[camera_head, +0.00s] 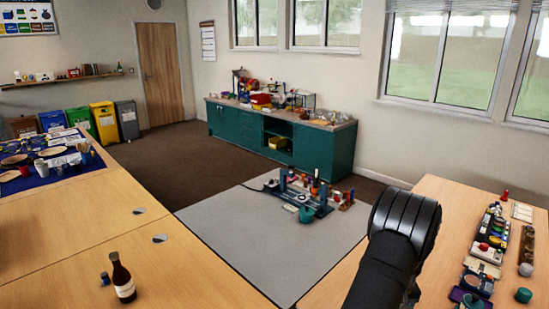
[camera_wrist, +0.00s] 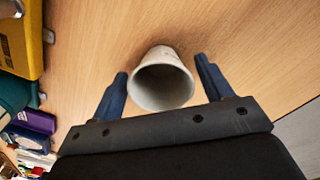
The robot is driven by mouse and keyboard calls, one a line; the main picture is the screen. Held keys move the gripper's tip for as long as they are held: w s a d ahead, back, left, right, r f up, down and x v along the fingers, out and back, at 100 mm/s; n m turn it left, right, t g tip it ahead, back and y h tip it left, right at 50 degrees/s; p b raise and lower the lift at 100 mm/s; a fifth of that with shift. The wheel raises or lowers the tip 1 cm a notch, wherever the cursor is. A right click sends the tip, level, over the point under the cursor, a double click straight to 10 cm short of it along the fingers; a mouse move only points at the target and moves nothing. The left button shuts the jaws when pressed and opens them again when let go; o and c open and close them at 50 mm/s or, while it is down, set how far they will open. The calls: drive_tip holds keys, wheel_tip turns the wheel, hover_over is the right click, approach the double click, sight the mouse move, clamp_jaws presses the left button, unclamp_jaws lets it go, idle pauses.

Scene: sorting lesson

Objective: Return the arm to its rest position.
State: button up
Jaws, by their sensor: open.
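My gripper (camera_wrist: 161,68) is open in the wrist view, with its two blue fingers apart. A whitish cup (camera_wrist: 163,88) shows between the fingers, its round mouth facing the camera. No finger is seen closed on it, and I cannot tell how far the cup is from the fingertips. Wooden tabletop (camera_wrist: 90,30) shows beyond the cup. In the head view my black arm rises at the lower right, and my gripper and the cup cannot be made out there.
Yellow, green and purple items line the left edge of the wrist view. In the head view, several small objects stand along the right table (camera_head: 440,240). A dark bottle (camera_head: 122,278) stands on the left table (camera_head: 60,250). A grey surface (camera_head: 270,245) lies between, mostly clear.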

drive_tip(key=shift+r, duration=1.55)
drive_tip(key=shift+f, duration=0.1)
